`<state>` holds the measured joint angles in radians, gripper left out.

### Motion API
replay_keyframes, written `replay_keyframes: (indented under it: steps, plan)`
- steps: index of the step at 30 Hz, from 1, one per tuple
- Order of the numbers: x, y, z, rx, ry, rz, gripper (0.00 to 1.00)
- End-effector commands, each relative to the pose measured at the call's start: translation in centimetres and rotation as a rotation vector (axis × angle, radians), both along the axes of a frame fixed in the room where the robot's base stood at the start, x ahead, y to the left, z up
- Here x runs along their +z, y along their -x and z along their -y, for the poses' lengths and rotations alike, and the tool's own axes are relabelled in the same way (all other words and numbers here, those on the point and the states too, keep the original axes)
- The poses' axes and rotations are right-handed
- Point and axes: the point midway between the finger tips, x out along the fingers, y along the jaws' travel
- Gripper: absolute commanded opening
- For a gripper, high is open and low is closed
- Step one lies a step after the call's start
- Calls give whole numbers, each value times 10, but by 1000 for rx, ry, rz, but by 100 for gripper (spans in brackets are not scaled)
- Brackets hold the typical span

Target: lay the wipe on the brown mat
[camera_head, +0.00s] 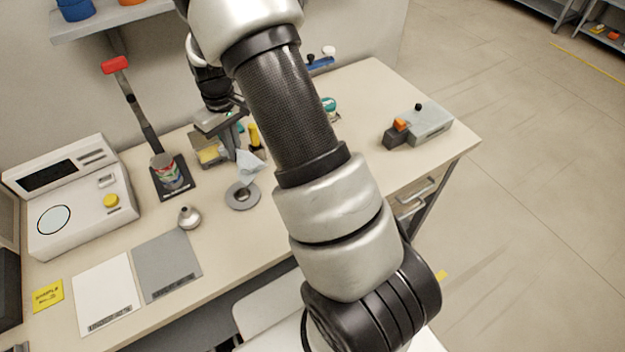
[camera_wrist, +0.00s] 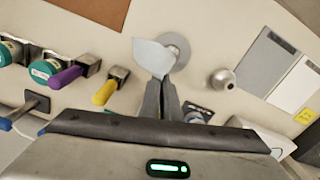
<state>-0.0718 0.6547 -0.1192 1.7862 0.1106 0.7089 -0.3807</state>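The wipe is a pale blue-white folded cloth (camera_wrist: 151,55), also visible in the head view (camera_head: 250,164). My gripper (camera_wrist: 161,82) is shut on its edge, and the wipe sticks out beyond the fingertips above the bench. In the head view my gripper (camera_head: 236,148) is partly hidden among things behind it. The wipe overlaps part of a round grey metal disc (camera_wrist: 179,46) in the wrist view; whether they touch I cannot tell. The brown mat (camera_wrist: 95,10) lies flat at the upper left of the wrist view, cut off by the frame. In the head view my arm hides it.
A silver knobbed weight (camera_head: 189,217), grey sheet (camera_head: 166,265) and white sheet (camera_head: 103,292) lie left of the disc. Yellow-handled (camera_wrist: 107,90) and purple-handled (camera_wrist: 68,77) tools stand near my gripper. A grey device (camera_head: 418,126) sits at the right. Bench between wipe and mat looks clear.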

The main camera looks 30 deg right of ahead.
Motion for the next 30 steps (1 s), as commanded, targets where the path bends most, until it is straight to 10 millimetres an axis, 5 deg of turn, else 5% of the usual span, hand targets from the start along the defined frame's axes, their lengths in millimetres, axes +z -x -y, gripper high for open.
replay_keyframes:
  steps: [8,18,24,30]
  plan:
    - [16,35,71,-8,-1,2,0]
    - [-1,80,160,-7,1,1,0]
    - [-15,98,195,-3,0,1,0]
    - [-20,105,211,1,0,1,0]
